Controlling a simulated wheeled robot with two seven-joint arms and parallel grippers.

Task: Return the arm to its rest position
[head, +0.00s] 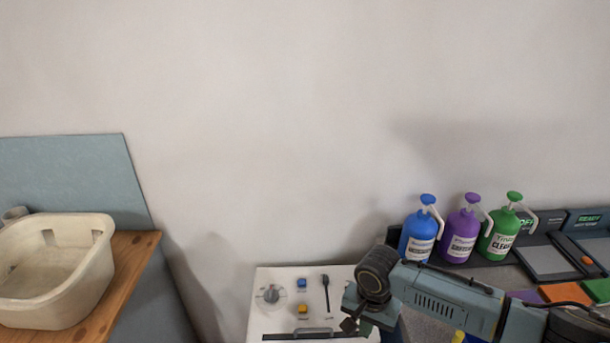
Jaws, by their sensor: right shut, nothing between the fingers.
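My right arm comes in from the lower right. Its gripper (352,325) is shut and empty, and it is at the right edge of a white panel (262,312). The panel carries a round dial (271,294), a blue button (302,284), a yellow button (303,309), a dark lever (326,292) and a dark bar (300,334) at its lower edge. The gripper covers part of the panel's right side. My left gripper is out of view.
A blue bottle (419,235), a purple bottle (460,238) and a green bottle (499,238) stand behind my right arm. Devices (550,260) with screens stand at the far right. A cream tub (60,290) sits on a wooden table (135,262) at left.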

